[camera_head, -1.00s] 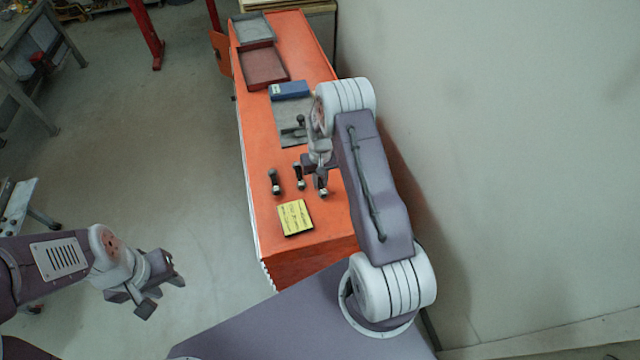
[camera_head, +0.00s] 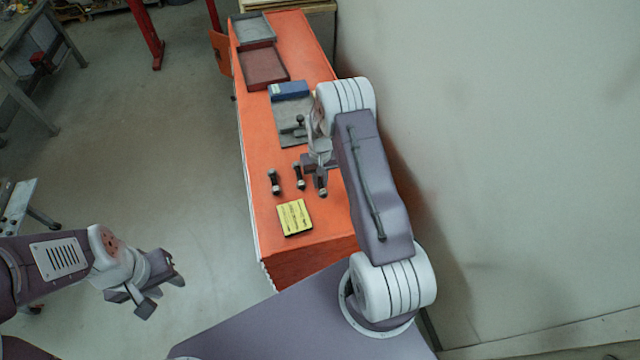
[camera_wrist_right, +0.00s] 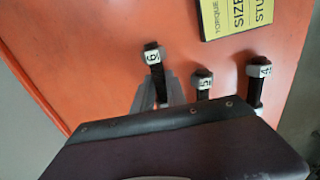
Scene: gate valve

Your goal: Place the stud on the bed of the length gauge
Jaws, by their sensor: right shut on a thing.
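Three dark studs with pale numbered ends stand or lie near the front of the orange bench: the left one (camera_head: 275,182), the middle one (camera_head: 299,176) and the right one (camera_head: 323,192). In the right wrist view they read 6 (camera_wrist_right: 152,56), 5 (camera_wrist_right: 203,82) and 4 (camera_wrist_right: 261,71). My right gripper (camera_head: 321,180) is low at the bench, shut on the stud marked 6, the right one in the head view. The length gauge seems to be the grey plate with a dark fixture (camera_head: 288,133), partly hidden by my right arm. My left gripper (camera_head: 163,288) is open and empty, off the bench.
A yellow card (camera_head: 294,217) lies in front of the studs. A blue box (camera_head: 290,89) is behind the grey plate. A reddish tray (camera_head: 287,75) and a grey tray (camera_head: 273,35) are at the far end. A wall runs along the right.

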